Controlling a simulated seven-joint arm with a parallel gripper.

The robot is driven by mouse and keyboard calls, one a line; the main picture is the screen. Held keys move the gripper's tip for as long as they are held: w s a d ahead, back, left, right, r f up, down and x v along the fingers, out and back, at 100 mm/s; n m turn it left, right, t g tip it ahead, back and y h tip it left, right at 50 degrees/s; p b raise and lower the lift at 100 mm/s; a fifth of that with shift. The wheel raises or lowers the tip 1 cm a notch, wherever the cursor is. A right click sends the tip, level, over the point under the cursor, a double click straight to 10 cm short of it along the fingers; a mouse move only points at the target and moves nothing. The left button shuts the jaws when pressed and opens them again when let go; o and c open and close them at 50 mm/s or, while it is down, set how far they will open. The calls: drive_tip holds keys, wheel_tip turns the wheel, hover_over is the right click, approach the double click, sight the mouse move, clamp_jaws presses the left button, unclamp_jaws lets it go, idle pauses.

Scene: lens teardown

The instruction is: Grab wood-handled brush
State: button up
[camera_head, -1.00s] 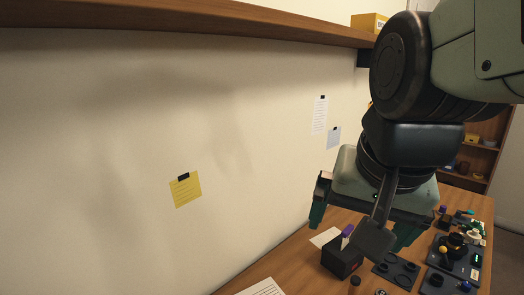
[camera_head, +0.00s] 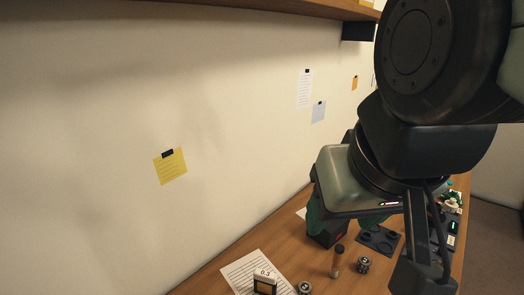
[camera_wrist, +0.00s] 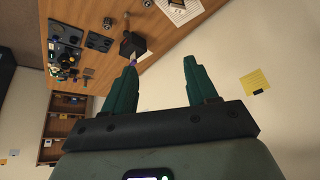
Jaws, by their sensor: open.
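My gripper (camera_head: 343,222) is open and empty above the desk. In the wrist view its two teal fingers (camera_wrist: 160,65) stand well apart with nothing between them. A black box (camera_head: 327,236) is on the desk, partly hidden behind a finger. In the wrist view the box (camera_wrist: 134,44) lies just beyond the left fingertip, with a purple-tipped tool (camera_wrist: 131,62) at it. An upright brown, dark-topped cylinder (camera_head: 337,263) stands in front of the box; it may be the wood-handled brush, but I cannot tell surely.
A printed sheet (camera_head: 250,272) and a small stand marked 0.3 (camera_head: 265,284) are at the front. Small dark round parts (camera_head: 364,265) stand nearby. A dark tray (camera_head: 379,240) lies to the right. The wall bears a yellow note (camera_head: 170,167); a shelf (camera_head: 270,5) runs above.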

drive_tip(key=w+a+f+m+t+y, duration=0.1)
drive_tip(key=w+a+f+m, duration=0.15)
drive_tip(key=w+f, duration=0.5)
drive_tip(key=w+a+f+m+t, duration=0.1)
drive_tip(key=w+a+f+m, duration=0.2)
drive_tip(key=w, duration=0.8)
drive_tip(key=m+t+h, duration=0.2)
drive_tip(key=t+h, duration=0.5)
drive_tip(key=h, duration=0.4)
approach(338, 252)
drive_tip(key=d, duration=0.1)
drive_tip(key=shift+n, duration=0.25)
drive_tip(key=x, duration=1.1)
drive_tip(key=shift+w+a, duration=0.15)
drive_tip(key=shift+a, duration=0.2)
clamp_jaws()
